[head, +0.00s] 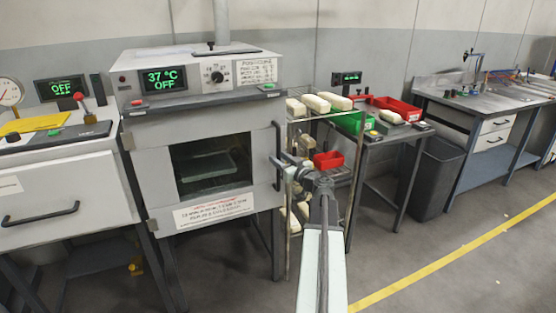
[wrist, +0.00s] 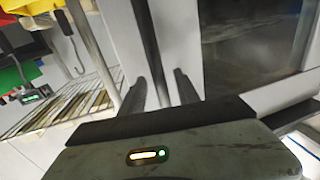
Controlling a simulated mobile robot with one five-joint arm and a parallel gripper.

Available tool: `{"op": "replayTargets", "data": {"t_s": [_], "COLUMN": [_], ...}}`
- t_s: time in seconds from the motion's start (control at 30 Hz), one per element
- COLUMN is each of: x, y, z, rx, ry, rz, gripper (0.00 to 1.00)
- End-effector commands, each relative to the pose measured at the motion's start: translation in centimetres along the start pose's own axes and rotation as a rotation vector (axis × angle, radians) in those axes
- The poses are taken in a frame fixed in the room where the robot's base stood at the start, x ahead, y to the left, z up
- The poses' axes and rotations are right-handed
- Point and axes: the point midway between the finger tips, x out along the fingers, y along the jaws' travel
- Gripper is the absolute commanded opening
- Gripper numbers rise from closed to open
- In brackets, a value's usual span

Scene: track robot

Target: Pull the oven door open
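The oven (head: 205,75) has a pale front, a control panel with a green display reading 37 °C and OFF, and a dark window in its door (head: 158,170). The door looks shut. A dark vertical handle (head: 278,155) is on the door's right side. My gripper (head: 287,168) is at the handle's lower part. In the wrist view, my gripper (wrist: 162,88) has its two dark fingers apart, with the handle (wrist: 145,35) running down into the space between them. Whether a finger touches the handle I cannot tell.
A wire rack (head: 297,115) with pale blocks stands close right of the oven. Beyond it are a table with red bins (head: 398,107) and a grey waste bin (head: 437,175). A white drawer unit (head: 60,185) stands at left. Grey floor (head: 400,260) is open at front right.

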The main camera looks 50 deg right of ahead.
Motion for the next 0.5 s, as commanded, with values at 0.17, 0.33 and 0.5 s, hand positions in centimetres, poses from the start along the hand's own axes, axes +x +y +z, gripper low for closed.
{"op": "replayTargets", "data": {"t_s": [0.17, 0.33, 0.5], "x": [0.76, 0.72, 0.72], "y": [-0.05, -0.09, -0.11], "z": [0.01, 0.01, 0.02], "rx": [0.0, 0.0, 0.0], "ry": [0.0, 0.0, 0.0], "rz": [0.0, 0.0, -0.001], "gripper": [0.38, 0.21, 0.0]}}
